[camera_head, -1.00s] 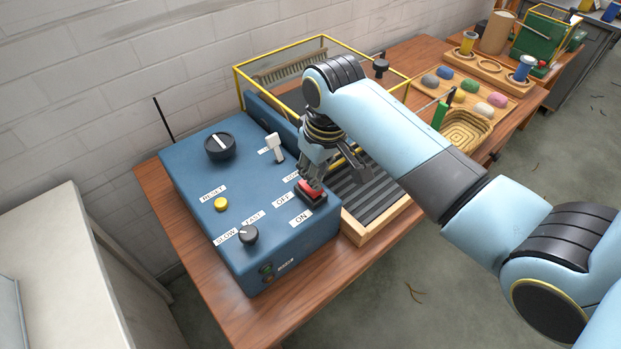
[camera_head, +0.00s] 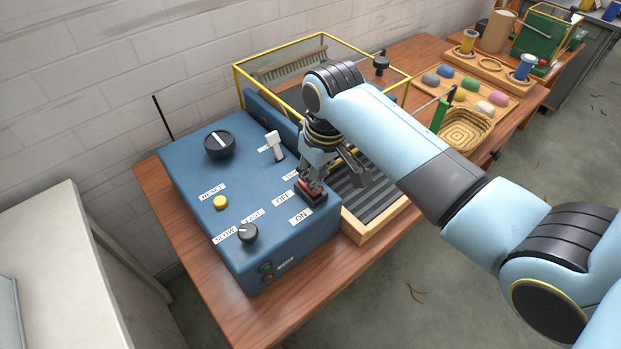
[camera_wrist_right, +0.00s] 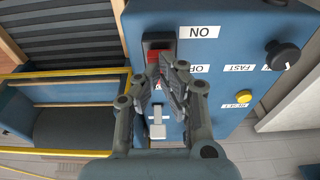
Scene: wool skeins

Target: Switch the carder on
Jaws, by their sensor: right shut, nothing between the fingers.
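The carder's blue control box (camera_head: 205,165) stands on the wooden table. Its red rocker switch (camera_head: 305,184) sits in a black housing near the right edge, beside the OFF label (camera_head: 283,199) and ON label (camera_head: 300,217). My right gripper (camera_head: 313,185) is shut and empty, with its fingertips at the rocker, partly covering it. In the right wrist view the red of the rocker (camera_wrist_right: 154,57) shows just beyond the fingertips (camera_wrist_right: 165,72). Contact and which way the rocker is tipped cannot be told. My left gripper is not in view.
The box also bears a large black knob (camera_head: 219,144), a white-topped lever (camera_head: 274,143), a yellow button (camera_head: 220,202) and a small black knob (camera_head: 248,233). A yellow-framed guard (camera_head: 285,58) stands behind. A ribbed feed tray (camera_head: 362,220) lies right of the box.

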